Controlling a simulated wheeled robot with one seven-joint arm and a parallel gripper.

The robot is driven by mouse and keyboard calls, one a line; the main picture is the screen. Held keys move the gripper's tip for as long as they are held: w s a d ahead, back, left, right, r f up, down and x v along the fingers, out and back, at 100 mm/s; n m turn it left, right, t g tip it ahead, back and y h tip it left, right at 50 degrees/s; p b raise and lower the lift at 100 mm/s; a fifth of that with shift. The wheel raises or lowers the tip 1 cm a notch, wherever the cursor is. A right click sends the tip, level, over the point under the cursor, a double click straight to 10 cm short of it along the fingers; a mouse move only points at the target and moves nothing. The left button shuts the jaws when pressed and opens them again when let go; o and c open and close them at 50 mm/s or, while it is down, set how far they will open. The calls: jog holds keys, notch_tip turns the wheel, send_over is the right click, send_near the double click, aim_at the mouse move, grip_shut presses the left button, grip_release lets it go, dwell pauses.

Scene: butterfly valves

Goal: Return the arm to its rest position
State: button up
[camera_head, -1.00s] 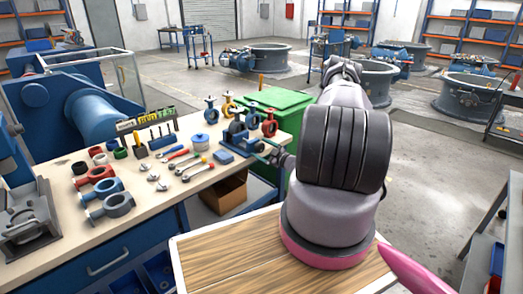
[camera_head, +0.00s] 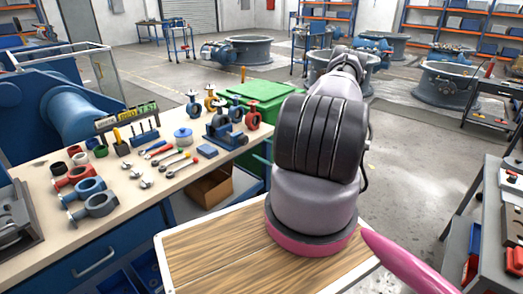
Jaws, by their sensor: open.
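My arm (camera_head: 319,150) stands in the middle of the view and reaches away from the camera, with its thick dark-ribbed joint in front. The farther links (camera_head: 346,68) show above that joint, over the floor between the green bin and the large valves. My gripper cannot be made out; the arm's own links appear to hide it. No held object shows.
A workbench (camera_head: 140,205) with small valves, tools and rings stands at left. A green bin (camera_head: 258,98) is close behind the arm's left side. Large valve bodies (camera_head: 450,85) stand farther back. A grey rack (camera_head: 480,230) is at right; the floor (camera_head: 410,150) between is clear.

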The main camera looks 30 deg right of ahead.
jog(key=s+a+r+n+g+y, duration=0.15)
jog(key=a+r+n+g, duration=0.35)
jog(key=r+n, duration=0.5)
jog(key=s+a+r+n+g+y, duration=0.1)
jog(key=a+r+n+g+y, duration=0.25)
jog(key=a+r+n, duration=0.55)
jog(key=s+a+r+n+g+y, duration=0.15)
jog(key=a+r+n+g, duration=0.35)
jog(key=r+n, duration=0.65)
jog(key=s+a+r+n+t+h, duration=0.1)
jog(key=s+r+n+h, duration=0.4)
jog(key=s+r+n, duration=0.5)
jog(key=s+a+r+n+t+h, duration=0.2)
jog(key=s+r+n+h, duration=0.3)
jog(key=n, duration=1.2)
jog(key=s+r, duration=0.4)
jog(key=s, duration=0.3)
jog(key=shift+s+a+r+t+h, duration=0.15)
jog(key=shift+r+t+h, duration=0.2)
